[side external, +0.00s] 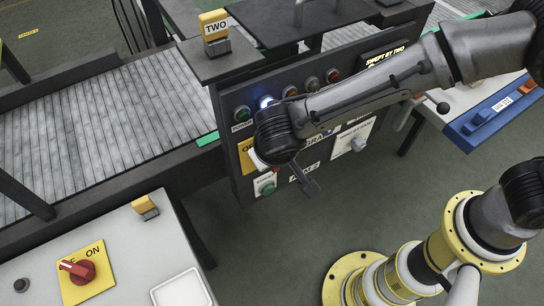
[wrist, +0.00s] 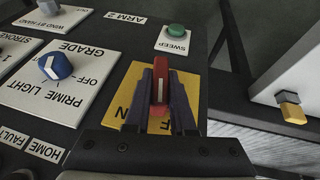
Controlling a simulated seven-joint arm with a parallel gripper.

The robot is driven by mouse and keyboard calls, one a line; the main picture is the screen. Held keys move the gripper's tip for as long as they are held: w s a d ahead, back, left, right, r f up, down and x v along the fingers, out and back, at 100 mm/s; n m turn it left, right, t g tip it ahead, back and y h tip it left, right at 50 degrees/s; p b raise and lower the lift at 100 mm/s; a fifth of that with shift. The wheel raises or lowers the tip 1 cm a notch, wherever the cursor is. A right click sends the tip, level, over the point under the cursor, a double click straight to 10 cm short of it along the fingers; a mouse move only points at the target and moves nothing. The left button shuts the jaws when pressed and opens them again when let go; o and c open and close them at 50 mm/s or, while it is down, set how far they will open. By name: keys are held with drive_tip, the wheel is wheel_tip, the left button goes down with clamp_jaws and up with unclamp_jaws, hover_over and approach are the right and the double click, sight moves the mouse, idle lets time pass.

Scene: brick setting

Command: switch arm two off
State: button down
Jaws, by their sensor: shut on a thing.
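A red switch handle (wrist: 160,88) with a white line stands on a yellow plate (wrist: 133,75) in the wrist view. The handle points up and down in that picture; the plate's lettering is mostly covered. My gripper (wrist: 161,97) is shut on the handle, one dark finger on each side.
A green SWEEP button (wrist: 176,30) and a blue PRIME LIGHT knob (wrist: 55,65) flank the switch. Another red switch (side external: 77,270) on a yellow plate sits on the white desk at front left. A roller conveyor (side external: 110,110) runs behind; open floor lies before the panel.

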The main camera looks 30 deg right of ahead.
drive_tip(key=h, duration=0.2)
drive_tip(key=shift+a+f+n+h, duration=0.1)
drive_tip(key=shift+a+n+h, duration=0.05)
drive_tip(key=shift+n+h, duration=0.55)
drive_tip(key=shift+h, duration=1.4)
drive_tip(key=c, duration=0.8)
unclamp_jaws()
drive_tip(key=shift+o, duration=0.2)
